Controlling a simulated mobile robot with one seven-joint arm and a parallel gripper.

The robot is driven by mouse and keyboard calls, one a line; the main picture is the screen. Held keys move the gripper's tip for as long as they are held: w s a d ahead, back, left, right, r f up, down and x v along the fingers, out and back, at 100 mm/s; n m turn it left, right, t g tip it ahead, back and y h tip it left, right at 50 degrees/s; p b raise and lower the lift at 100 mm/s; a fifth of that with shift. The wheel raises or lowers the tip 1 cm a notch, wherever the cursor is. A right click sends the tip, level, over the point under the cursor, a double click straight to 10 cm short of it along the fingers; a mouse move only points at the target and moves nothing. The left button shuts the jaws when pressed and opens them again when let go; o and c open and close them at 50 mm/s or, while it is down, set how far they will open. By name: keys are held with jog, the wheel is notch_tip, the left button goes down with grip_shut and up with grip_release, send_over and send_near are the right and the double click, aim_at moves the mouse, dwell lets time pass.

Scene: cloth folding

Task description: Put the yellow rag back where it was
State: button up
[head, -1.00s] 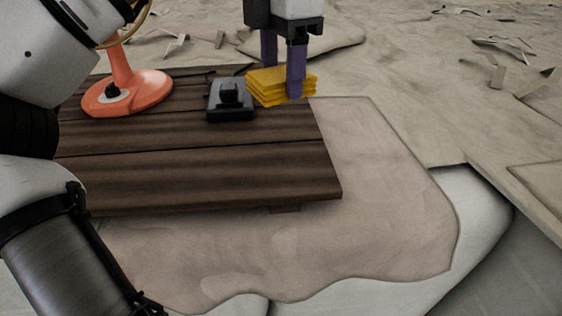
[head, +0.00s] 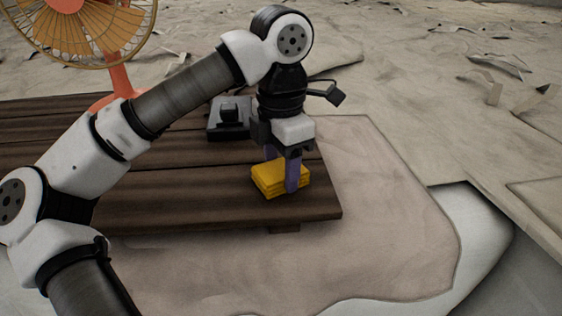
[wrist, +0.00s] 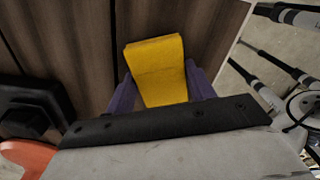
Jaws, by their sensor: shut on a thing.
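The folded yellow rag (head: 270,182) is at the front right part of the dark wooden table (head: 180,205), near its right edge. It is a stack of several layers. My gripper (head: 284,176) points down with its purple fingers on either side of the rag and is shut on it. In the wrist view the rag (wrist: 156,72) sits between the two purple fingers (wrist: 160,92) above the brown planks. I cannot tell whether its underside touches the table.
A black device (head: 230,120) with a knob stands behind my gripper on the table. An orange fan (head: 118,62) stands at the back left, partly behind my arm. The front planks left of the rag are clear.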

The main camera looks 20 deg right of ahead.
aim_at(281, 168)
jog(key=o, duration=0.9)
notch_tip(281, 168, up, 12)
jog(key=shift+r+b, duration=0.1)
jog(key=shift+b, duration=0.4)
